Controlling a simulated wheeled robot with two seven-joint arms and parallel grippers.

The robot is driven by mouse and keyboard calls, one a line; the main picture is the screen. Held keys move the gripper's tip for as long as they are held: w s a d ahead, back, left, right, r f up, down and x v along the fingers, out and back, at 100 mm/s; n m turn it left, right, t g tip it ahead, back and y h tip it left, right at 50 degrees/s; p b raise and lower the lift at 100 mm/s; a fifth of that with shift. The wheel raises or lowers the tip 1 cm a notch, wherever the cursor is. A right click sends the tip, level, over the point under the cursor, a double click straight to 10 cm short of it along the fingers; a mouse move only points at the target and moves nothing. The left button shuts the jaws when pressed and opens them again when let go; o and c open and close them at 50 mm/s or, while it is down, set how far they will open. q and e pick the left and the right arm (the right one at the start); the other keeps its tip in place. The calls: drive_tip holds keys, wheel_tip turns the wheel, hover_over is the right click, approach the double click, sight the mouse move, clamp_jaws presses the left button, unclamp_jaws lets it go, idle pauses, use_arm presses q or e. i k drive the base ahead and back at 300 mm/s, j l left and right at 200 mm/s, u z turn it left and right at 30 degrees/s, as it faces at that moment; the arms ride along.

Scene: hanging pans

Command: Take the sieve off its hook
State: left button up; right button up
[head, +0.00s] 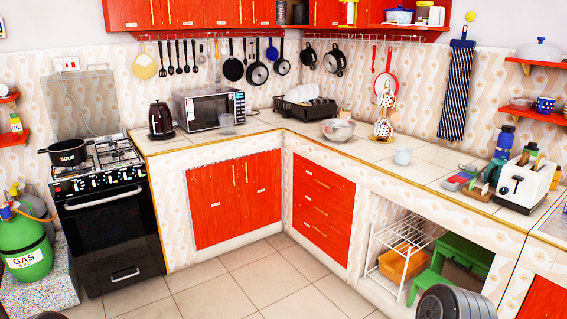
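A round, pale utensil with a yellow rim (145,66) hangs on the back wall at the far left of the hook rail (205,36). It looks like the sieve, but its mesh is too small to make out. A red long-handled round utensil (386,82) hangs on the right wall; I cannot tell whether it is a pan or a sieve. Neither of my grippers can be made out in the head view.
Dark utensils and pans (257,73) hang right of the yellow-rimmed utensil. Below are a stove with a black pot (69,152), a kettle (161,120) and a microwave (209,109). A green gas cylinder (27,250) stands at left. The middle floor (250,278) is clear.

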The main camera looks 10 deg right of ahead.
sight(379, 83)
drive_tip(key=i, duration=4.55)
drive_tip(key=z, duration=0.35)
